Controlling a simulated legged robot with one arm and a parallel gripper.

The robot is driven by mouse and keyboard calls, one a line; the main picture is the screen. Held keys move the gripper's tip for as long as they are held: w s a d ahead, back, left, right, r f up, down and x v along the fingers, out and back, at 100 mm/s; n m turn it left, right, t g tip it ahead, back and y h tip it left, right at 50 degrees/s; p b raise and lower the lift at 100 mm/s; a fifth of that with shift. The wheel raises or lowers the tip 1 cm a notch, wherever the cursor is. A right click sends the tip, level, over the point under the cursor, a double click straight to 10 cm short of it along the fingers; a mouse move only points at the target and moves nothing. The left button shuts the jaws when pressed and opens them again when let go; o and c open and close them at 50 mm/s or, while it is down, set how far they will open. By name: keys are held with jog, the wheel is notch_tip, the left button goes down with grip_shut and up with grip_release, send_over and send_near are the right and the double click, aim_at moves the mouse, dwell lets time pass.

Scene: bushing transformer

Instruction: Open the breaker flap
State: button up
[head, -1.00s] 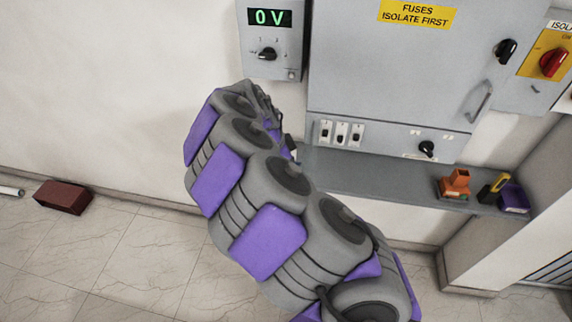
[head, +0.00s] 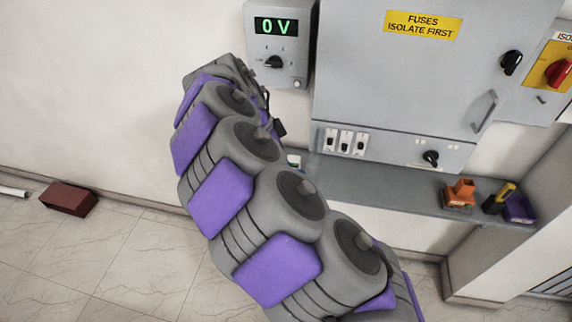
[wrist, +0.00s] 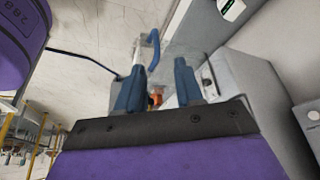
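The grey cabinet (head: 420,75) carries a row of three small white breaker switches (head: 345,142) along its lower left edge in the head view. I cannot make out a separate flap there. In the wrist view a faint see-through panel (wrist: 184,52) lies beyond my fingers, beside a blue curved handle-like piece (wrist: 153,50); I cannot tell for certain if these belong to the flap. My gripper (wrist: 160,72) has two blue fingers standing apart, with no object clearly held. In the head view my own arm hides most of the gripper, left of the breakers.
A grey shelf (head: 390,188) runs below the cabinet, with an orange part (head: 460,194) and a purple bin (head: 519,208) at its right. A meter box (head: 280,45) reading 0 V hangs left of the cabinet. A brown block (head: 69,199) lies on the floor.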

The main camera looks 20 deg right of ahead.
jog(key=v, duration=0.8)
jog(key=shift+d, duration=0.1)
